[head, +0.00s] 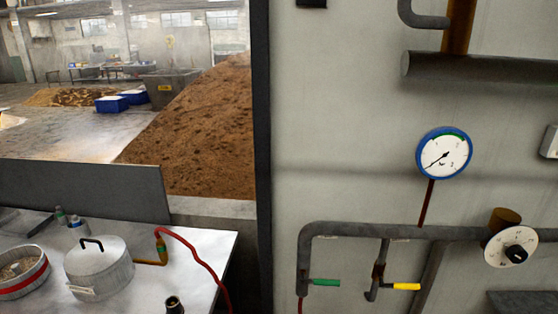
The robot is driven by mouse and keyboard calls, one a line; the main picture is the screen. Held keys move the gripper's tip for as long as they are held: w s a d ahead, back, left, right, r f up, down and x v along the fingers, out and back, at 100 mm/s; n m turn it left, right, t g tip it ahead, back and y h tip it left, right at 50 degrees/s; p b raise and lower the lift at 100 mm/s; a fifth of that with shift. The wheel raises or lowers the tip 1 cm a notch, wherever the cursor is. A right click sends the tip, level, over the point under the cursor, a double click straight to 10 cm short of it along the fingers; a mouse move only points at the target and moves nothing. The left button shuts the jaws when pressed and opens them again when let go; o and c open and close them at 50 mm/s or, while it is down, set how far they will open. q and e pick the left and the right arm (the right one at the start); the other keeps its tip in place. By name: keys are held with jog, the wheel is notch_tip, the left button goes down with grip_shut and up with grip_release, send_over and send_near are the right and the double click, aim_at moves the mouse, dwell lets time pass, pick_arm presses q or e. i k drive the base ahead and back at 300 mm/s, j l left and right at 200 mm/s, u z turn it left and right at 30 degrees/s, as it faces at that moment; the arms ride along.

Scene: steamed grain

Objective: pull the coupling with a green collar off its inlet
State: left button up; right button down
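A small brass-coloured coupling (161,250) with a greenish band near its top stands at the right of a lidded metal pot (98,268). It appears to sit on a short brass inlet pipe (148,262) that comes out of the pot's side. A red hose (196,254) runs from the top of the coupling over the table and down past its right edge. Neither of my grippers is in view.
The pot stands on a pale table (205,245), with a round steamer basket (22,272) at left and a dark fitting (174,304) in front. Wall pipes carry a green-handled valve (325,282), a yellow-handled valve (402,286), a gauge (444,154) and a dial (511,247).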

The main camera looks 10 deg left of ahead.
aim_at(162, 246)
jog(key=j+z, duration=0.45)
jog(key=k+j+z, duration=0.1)
jog(key=j+z, duration=0.35)
jog(key=k+j+z, duration=0.1)
jog(key=j, duration=0.2)
jog(key=k+j, duration=0.1)
jog(key=j, duration=0.25)
jog(key=k+j+z, duration=0.15)
jog(key=j, duration=0.15)
jog(key=k+j, duration=0.15)
jog(key=j, duration=0.2)
jog(key=k+j, duration=0.15)
jog(key=j, duration=0.2)
jog(key=k+j, duration=0.1)
jog(key=j, duration=0.3)
jog(key=k+j, duration=0.15)
jog(key=j, duration=0.2)
